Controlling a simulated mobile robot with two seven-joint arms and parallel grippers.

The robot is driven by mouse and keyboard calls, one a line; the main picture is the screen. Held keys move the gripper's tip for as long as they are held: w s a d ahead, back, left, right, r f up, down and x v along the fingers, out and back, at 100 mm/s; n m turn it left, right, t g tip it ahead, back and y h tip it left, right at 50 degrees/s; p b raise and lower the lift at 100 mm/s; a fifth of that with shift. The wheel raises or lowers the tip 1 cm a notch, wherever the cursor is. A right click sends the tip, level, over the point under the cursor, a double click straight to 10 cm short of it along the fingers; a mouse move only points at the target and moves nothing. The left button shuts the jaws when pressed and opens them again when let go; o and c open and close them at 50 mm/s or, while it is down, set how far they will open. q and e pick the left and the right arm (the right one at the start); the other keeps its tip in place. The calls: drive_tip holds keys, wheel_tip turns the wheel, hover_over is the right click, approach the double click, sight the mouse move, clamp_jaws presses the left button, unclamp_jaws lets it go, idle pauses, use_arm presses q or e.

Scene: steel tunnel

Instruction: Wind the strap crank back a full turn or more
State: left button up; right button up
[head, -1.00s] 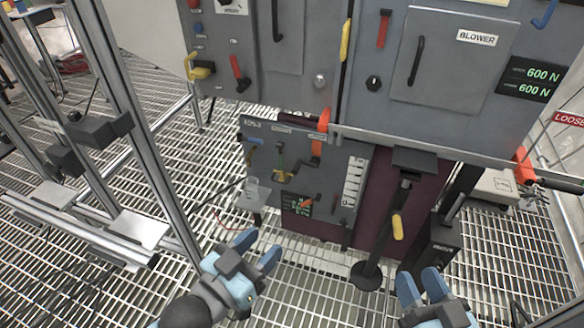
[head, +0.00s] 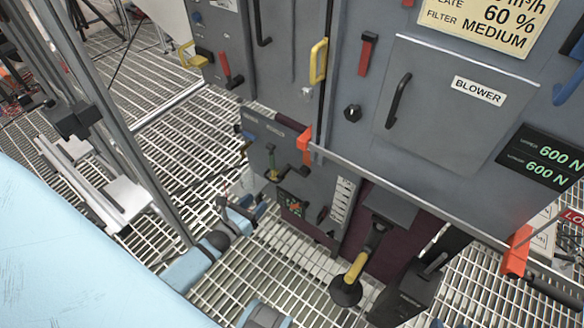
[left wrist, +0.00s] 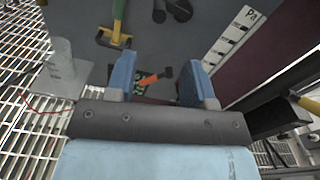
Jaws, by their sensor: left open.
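An orange bracket (head: 305,145) sits at the left end of a pale bar across the cabinet front. Close below it is a black crank-like handle (head: 301,166) on the lower grey panel. A second orange piece (head: 517,252) with a black handle is at the bar's right end. I cannot tell for sure which is the strap crank. My left gripper (head: 243,212) is open in front of the lower panel. In the left wrist view, its blue fingers (left wrist: 156,78) stand apart, with a small orange lever (left wrist: 154,78) seen between them, apparently beyond. My right gripper is not clearly identifiable.
A green-and-yellow handle (left wrist: 116,32) and a cup-like cylinder (left wrist: 62,60) lie left of the fingers. A yellow-handled post (head: 356,268) stands in front of the cabinet. A metal upright (head: 150,165) rises at left. Open grating floor lies between.

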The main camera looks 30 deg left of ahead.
sight(282, 176)
use_arm(q)
drive_tip(key=shift+m, duration=0.3)
drive_tip(key=w, duration=0.4)
drive_tip(key=w+b, duration=0.1)
drive_tip(key=w, duration=0.4)
drive_tip(key=w+d+b, duration=0.1)
drive_tip(key=w, duration=0.3)
drive_tip(key=shift+w+f, duration=0.1)
drive_tip(key=shift+w, duration=0.3)
clamp_jaws()
